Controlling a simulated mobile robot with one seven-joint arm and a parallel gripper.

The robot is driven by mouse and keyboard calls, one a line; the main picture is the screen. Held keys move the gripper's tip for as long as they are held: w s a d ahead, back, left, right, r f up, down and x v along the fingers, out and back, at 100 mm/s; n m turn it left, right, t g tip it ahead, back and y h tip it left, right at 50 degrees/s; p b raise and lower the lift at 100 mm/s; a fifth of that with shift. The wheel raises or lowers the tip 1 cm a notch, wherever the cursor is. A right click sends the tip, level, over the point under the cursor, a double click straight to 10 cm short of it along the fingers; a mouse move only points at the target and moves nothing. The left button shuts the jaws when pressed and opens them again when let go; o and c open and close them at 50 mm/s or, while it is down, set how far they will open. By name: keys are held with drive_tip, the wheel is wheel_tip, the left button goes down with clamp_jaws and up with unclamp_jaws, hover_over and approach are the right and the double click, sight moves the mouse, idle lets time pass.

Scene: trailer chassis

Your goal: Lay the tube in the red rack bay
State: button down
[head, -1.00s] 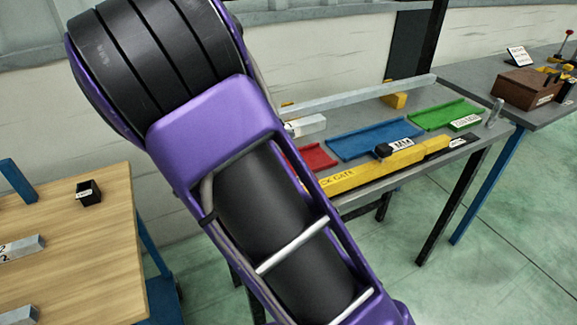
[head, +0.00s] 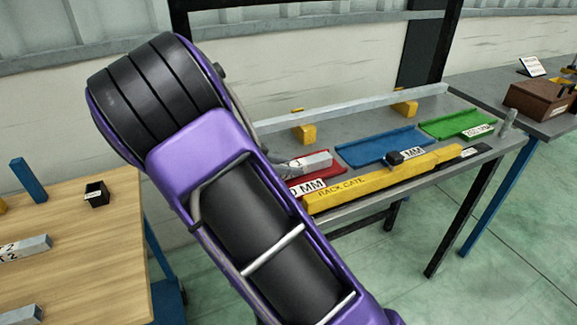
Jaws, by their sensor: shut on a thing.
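The tube, a pale square metal bar (head: 316,161), is held over the red rack bay (head: 334,182), at the left end of the rack. Only its near end shows, bearing a small dark marking. A grey part of my gripper (head: 284,167) shows at the tube, mostly hidden behind my purple arm; it is shut on the tube. The tube looks close above the bay; I cannot tell whether it touches.
A yellow rack gate (head: 380,180) runs along the rack's front. Blue (head: 375,148) and green (head: 450,124) bays lie to the right. A long grey rail (head: 350,110) on yellow blocks runs behind. A wooden table (head: 80,245) with other tubes stands left.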

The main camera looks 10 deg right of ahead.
drive_tip(key=c, duration=0.5)
unclamp_jaws()
drive_tip(key=shift+f, duration=0.1)
drive_tip(key=shift+r+p, duration=0.3)
drive_tip(key=shift+p, duration=0.05)
drive_tip(key=v, duration=1.2)
drive_tip(key=shift+s, duration=0.1)
